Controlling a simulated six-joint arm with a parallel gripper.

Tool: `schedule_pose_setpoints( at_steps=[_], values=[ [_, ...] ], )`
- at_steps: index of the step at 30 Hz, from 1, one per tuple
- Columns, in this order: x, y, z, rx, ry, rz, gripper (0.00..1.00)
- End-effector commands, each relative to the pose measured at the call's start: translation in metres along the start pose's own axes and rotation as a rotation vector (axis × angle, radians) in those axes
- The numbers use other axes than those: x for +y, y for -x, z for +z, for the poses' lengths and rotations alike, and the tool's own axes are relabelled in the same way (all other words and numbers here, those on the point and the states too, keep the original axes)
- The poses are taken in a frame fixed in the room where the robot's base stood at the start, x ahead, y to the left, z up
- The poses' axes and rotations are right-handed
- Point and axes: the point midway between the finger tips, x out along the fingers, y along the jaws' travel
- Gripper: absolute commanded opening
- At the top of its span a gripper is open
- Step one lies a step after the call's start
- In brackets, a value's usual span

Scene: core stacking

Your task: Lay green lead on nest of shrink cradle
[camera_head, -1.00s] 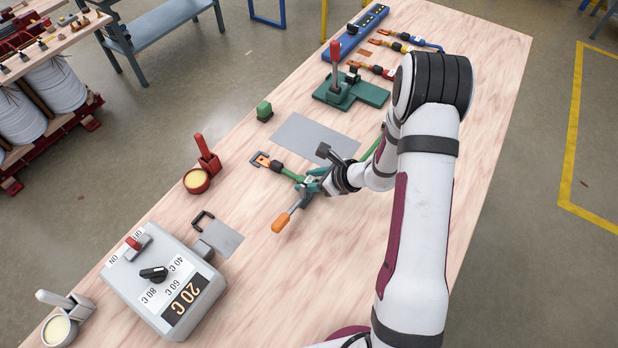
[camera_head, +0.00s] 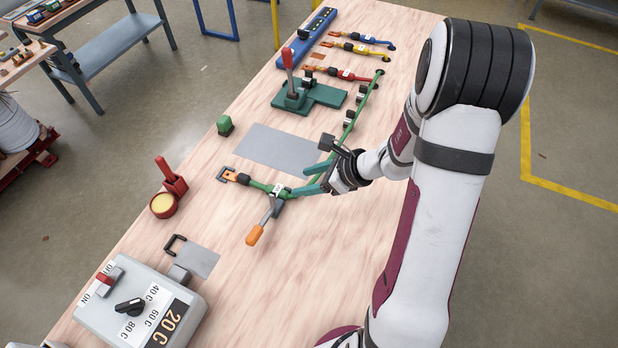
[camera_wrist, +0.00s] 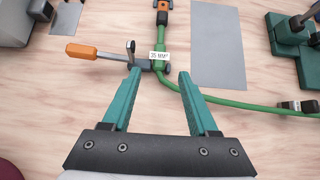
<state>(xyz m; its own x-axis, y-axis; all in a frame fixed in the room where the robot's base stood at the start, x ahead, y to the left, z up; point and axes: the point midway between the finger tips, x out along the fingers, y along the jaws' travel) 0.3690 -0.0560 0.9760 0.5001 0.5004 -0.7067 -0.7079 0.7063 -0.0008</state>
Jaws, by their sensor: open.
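The green lead (camera_head: 349,128) runs from a copper and orange lug end (camera_head: 237,178) to the far edge of the table. Its white label, reading 35 MM², sits by the orange-handled grey fixture (camera_head: 265,222), which looks like the shrink cradle. In the wrist view the lead (camera_wrist: 161,35) crosses the fixture's dark supports (camera_wrist: 167,68) at the label, then bends right. I cannot tell how deep it sits in the nest. My gripper (camera_head: 306,180) is open and empty. In the wrist view its fingertips (camera_wrist: 160,73) stand apart on either side of the lead, near the label.
A grey mat (camera_head: 284,150) lies beyond the lead. Red, yellow and blue leads lie at the back. Table front right is clear.

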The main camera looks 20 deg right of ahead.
Motion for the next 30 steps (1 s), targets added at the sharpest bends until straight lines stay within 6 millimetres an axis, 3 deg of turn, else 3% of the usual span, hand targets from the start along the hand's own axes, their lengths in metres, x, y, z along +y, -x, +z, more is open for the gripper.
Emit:
schedule_pose_setpoints(
  at_steps=[2,5,7,9,12,13,15,18,30],
  values=[
    [0.003,0.006,0.004,-0.001,0.021,0.008,0.60],
    [0.038,0.021,0.040,-0.006,0.243,0.097,0.60],
    [0.091,0.041,0.071,0.004,0.538,0.223,0.60],
    [0.149,0.068,0.082,0.039,0.863,0.368,0.60],
    [0.209,0.112,0.066,0.138,1.283,0.547,0.60],
    [0.219,0.124,0.057,0.174,1.386,0.588,0.60],
    [0.231,0.146,0.039,0.255,1.573,0.659,0.60],
    [0.235,0.165,0.023,0.333,1.711,0.707,0.60],
    [0.234,0.169,0.019,0.357,1.738,0.719,0.60]
  ],
)
